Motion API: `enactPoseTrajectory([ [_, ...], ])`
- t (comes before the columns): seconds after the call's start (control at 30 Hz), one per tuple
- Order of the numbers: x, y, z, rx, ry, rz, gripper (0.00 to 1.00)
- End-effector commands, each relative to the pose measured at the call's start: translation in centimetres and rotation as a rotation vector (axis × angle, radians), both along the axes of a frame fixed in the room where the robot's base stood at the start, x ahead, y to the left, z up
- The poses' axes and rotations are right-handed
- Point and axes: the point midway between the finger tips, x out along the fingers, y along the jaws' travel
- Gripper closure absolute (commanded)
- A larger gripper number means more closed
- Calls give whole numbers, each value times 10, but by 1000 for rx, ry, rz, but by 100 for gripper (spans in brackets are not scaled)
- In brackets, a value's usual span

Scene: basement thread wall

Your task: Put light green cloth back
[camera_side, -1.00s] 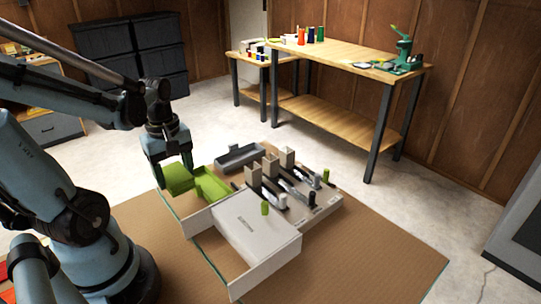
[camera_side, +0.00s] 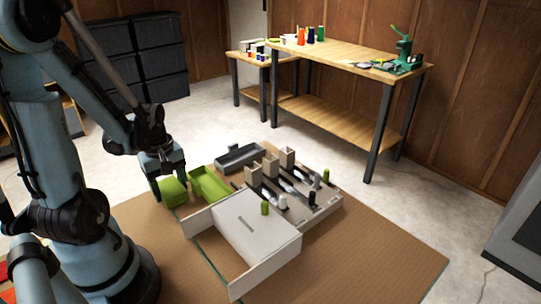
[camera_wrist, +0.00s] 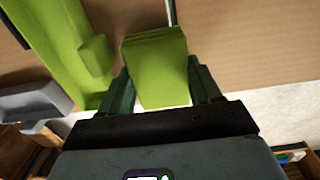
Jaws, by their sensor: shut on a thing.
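The light green cloth (camera_side: 173,193) looks like a folded, block-like piece. My gripper (camera_side: 167,178) is shut on it, left of the green tray (camera_side: 208,186) in the side view. In the wrist view the cloth (camera_wrist: 156,65) sits between the two dark green fingers of my gripper (camera_wrist: 162,88). The green tray (camera_wrist: 48,42) shows at upper left there, apart from the cloth, with a raised green block (camera_wrist: 96,56) at its near side. I cannot tell whether the cloth touches the mat or the white panel's edge.
A white open-framed box (camera_side: 245,232) stands in front of the tray. The brown mat (camera_side: 365,255) is clear at right. A wooden workbench (camera_side: 350,60) stands behind.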

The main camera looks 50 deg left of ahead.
Motion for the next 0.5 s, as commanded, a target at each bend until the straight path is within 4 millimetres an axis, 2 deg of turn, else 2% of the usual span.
enactPoseTrajectory([
  [0.4,0,0,-4,0,0,0,61],
  [0.43,0,0,-4,0,0,0,32],
  [0.5,0,0,-4,0,0,0,22],
])
